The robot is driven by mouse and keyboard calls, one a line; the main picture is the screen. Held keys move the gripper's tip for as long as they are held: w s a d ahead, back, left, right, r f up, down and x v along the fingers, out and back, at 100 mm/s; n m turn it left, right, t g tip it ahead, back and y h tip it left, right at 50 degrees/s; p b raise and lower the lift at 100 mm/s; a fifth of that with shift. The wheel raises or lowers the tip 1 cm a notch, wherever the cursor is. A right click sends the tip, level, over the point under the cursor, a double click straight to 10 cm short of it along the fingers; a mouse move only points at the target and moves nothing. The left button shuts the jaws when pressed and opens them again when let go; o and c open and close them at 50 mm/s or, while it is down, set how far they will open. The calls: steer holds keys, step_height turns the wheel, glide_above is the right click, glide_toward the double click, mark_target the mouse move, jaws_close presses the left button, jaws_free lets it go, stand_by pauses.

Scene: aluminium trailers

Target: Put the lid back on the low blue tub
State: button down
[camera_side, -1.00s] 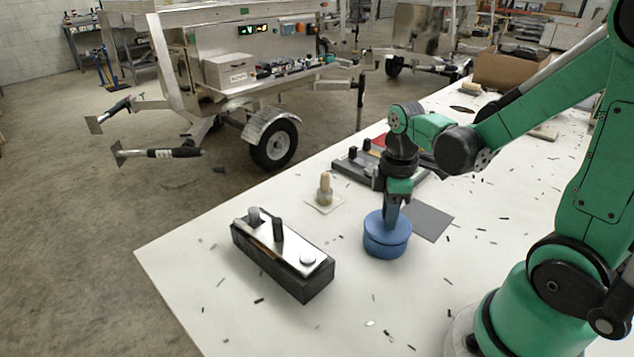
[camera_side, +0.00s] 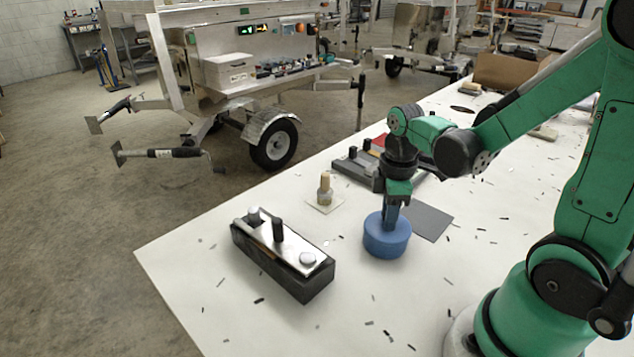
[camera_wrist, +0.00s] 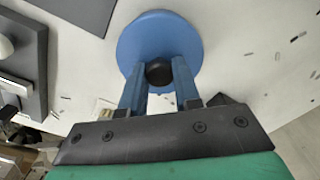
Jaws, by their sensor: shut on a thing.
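The low blue tub (camera_side: 386,243) stands upright on the white table in the side view. Its blue lid (camera_wrist: 160,34) fills the top middle of the wrist view as a round disc with a dark knob (camera_wrist: 159,73). My gripper (camera_side: 389,212) points down over the tub, with its blue fingers on either side of the knob. It is shut on the lid's knob. The lid sits on or right at the tub's rim; the side view shows no clear gap between them. The tub's body is hidden under the lid in the wrist view.
A dark block with a metal top and levers (camera_side: 283,258) stands left of the tub. A small peg on a pale base (camera_side: 325,190), a grey mat (camera_side: 430,222) and a dark tray (camera_side: 352,172) lie behind. Small dark scraps are scattered; the table in front is mostly clear.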

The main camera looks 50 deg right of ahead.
stand_by(0.4)
steer(key=shift+c, duration=0.3)
jaws_free()
steer(key=shift+r, duration=3.5)
steer(key=shift+c, duration=0.2)
jaws_close()
steer(key=shift+f, duration=0.1)
